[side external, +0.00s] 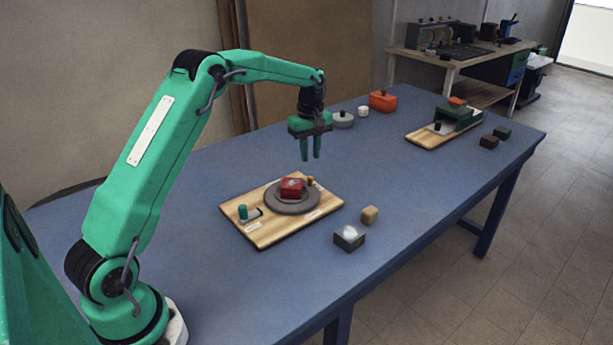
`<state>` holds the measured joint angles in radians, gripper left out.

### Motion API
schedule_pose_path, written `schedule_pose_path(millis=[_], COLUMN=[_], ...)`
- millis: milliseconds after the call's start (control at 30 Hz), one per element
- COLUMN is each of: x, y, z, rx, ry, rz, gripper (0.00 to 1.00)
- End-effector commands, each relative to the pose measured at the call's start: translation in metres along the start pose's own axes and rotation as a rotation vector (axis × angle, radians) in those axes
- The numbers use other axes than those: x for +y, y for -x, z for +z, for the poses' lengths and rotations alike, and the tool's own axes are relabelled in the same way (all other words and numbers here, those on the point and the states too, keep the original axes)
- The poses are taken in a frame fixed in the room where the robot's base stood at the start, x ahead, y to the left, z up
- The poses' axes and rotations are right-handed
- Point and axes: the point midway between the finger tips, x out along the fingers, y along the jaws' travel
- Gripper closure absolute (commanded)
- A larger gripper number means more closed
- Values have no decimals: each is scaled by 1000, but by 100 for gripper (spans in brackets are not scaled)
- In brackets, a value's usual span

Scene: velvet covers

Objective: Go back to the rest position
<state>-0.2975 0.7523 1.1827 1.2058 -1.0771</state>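My gripper (311,157) hangs over the blue table (400,180), pointing down. Its two green fingers are a little apart, with nothing visible between them. It is above and slightly behind a wooden board (262,236) that carries a round grey disc (292,206). A red block (291,187) with a pale patch on top sits on the disc. The fingertips look clear of the red block; the exact height cannot be told from this one view.
On the board are a small teal-topped piece (243,212) and a small brown peg (310,181). A grey pot (343,119), orange box (382,101) and second board (428,140) stand farther back.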

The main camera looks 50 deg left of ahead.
Motion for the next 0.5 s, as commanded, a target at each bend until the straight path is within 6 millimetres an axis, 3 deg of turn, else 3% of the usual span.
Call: schedule_pose_path(millis=[500], x=[0], y=[8], z=[1], rx=[1], ry=[-3], rz=[2], gripper=[77])
